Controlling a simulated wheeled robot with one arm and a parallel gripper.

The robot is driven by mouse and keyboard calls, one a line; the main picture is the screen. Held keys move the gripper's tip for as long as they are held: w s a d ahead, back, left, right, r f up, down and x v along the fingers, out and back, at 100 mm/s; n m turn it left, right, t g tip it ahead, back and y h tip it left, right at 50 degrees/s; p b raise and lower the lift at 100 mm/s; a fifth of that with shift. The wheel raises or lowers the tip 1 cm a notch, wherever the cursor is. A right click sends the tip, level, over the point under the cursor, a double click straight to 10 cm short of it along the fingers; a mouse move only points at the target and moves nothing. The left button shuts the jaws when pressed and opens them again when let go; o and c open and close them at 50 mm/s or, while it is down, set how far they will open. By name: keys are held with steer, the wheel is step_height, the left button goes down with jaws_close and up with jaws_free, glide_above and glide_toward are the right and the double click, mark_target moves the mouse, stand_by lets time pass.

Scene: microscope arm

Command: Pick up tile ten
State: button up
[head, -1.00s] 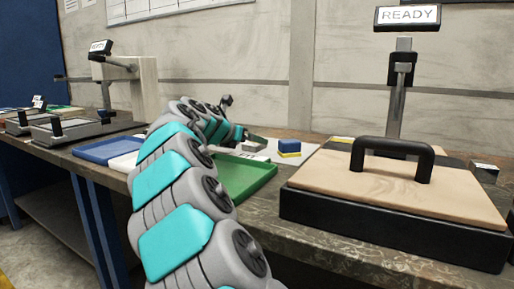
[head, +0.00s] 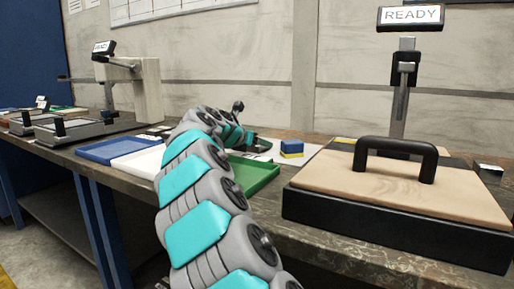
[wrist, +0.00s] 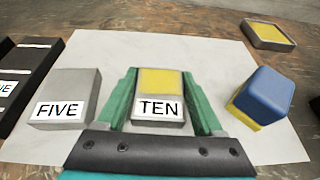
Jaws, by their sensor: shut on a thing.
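Tile ten (wrist: 160,84) is a grey block with a yellow top patch and a white label reading TEN. In the wrist view it sits between the two green fingers of my gripper (wrist: 160,95), which are shut on it. White paper shows beneath and around it; I cannot tell whether it is lifted. In the head view my gripper (head: 252,143) is at the back of the bench, small and partly hidden by my arm, and the tile cannot be made out there.
A grey tile labelled FIVE (wrist: 66,98) lies left of my gripper, and a blue and yellow block (wrist: 262,97) stands to the right. A yellow-topped tile (wrist: 268,35) lies behind. A green tray (head: 258,178) and a black-based press with a handle (head: 400,205) flank the paper.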

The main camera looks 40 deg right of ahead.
jaws_close()
steer(key=shift+r, duration=0.2)
stand_by(0.6)
